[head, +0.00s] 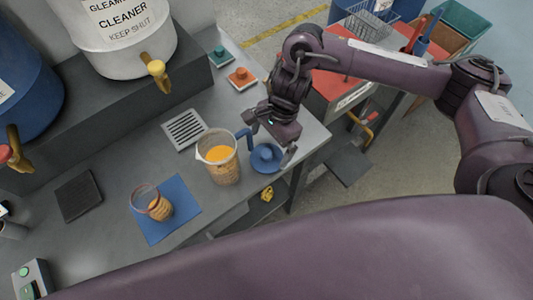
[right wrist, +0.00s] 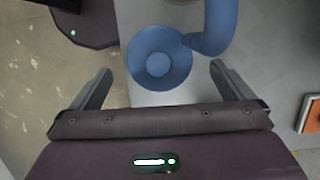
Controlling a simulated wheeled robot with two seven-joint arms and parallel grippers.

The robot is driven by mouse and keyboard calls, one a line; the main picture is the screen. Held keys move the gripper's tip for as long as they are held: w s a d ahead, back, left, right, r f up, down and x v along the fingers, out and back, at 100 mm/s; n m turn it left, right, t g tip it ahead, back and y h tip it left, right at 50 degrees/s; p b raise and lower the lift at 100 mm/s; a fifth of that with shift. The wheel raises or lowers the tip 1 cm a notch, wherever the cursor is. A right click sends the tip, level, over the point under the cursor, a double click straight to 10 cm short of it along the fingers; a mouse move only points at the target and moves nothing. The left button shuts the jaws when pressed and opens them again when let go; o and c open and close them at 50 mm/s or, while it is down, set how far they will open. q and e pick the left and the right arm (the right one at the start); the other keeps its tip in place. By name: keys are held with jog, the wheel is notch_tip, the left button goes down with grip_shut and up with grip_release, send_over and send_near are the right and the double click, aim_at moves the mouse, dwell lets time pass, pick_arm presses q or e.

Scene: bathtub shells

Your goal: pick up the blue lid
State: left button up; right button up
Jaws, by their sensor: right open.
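The blue lid (head: 266,160), round with a raised knob, lies on the grey bench top near its right end, beside the clear jug's blue handle. In the right wrist view the lid (right wrist: 160,60) lies ahead of my fingers, roughly centred between them. My right gripper (head: 270,146) is open and empty, just above and behind the lid in the head view, with one finger on the lid's right side. Its two fingers also show apart in the right wrist view (right wrist: 160,74). I cannot tell the exact height gap. My left gripper is not in view.
The jug (head: 221,171) of orange liquid stands close left of the lid; its blue handle (right wrist: 218,25) is near my right finger. A cup (head: 152,203) stands on a blue mat (head: 177,222). A drain grate (head: 185,129) lies behind. The bench edge is close on the right.

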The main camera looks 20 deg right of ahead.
aim_at(267, 153)
jog(key=p+x, duration=0.1)
jog(key=x, duration=0.2)
jog(key=shift+s+a+f+p, duration=0.1)
jog(key=shift+f+p, duration=0.2)
jog(key=shift+f, duration=0.35)
jog(key=c, duration=0.8)
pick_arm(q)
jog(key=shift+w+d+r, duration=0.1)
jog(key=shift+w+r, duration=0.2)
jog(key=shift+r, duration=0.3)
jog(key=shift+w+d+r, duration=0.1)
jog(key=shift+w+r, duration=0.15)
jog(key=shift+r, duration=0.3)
pick_arm(e)
jog(key=shift+c, duration=0.4)
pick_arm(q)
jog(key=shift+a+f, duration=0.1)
